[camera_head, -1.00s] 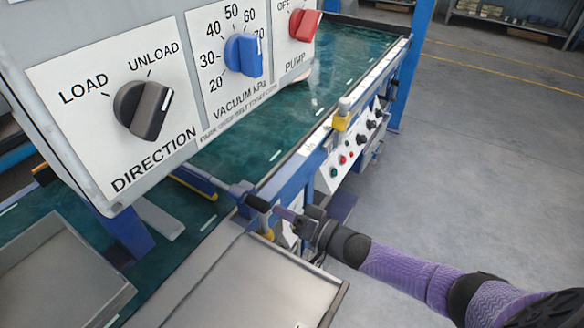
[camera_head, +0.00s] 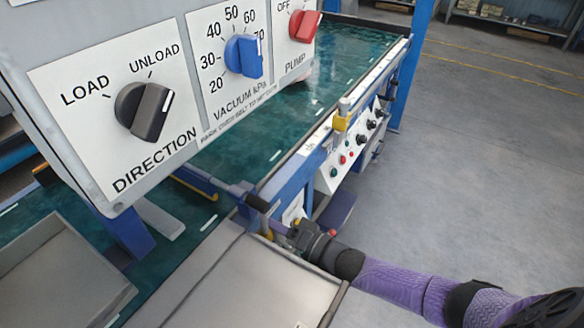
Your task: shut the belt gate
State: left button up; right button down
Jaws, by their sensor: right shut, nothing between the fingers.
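A blue bar with a yellow edge (camera_head: 195,181), which looks like the belt gate, lies low over the green belt (camera_head: 262,130) and runs to a blue fitting at the belt's near side edge. A black grip (camera_head: 257,203) sticks out from that fitting. The control box hides the bar's far end. My right gripper (camera_head: 281,224) is shut and empty, just right of and below the black grip. Its fingertips are small here, and I cannot tell whether they touch the grip's post. My left gripper is not in view.
A control box (camera_head: 75,40) with a direction knob (camera_head: 145,108), a blue vacuum knob (camera_head: 243,56) and a red pump knob (camera_head: 304,24) fills the upper left. Metal trays (camera_head: 255,285) stand in front. A side panel with buttons (camera_head: 350,150) lines the belt. The floor at right is clear.

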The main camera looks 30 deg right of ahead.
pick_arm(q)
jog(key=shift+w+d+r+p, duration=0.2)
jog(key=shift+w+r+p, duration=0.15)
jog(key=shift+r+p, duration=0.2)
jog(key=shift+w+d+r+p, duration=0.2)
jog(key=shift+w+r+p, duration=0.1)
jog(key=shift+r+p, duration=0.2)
pick_arm(e)
jog(key=v, duration=1)
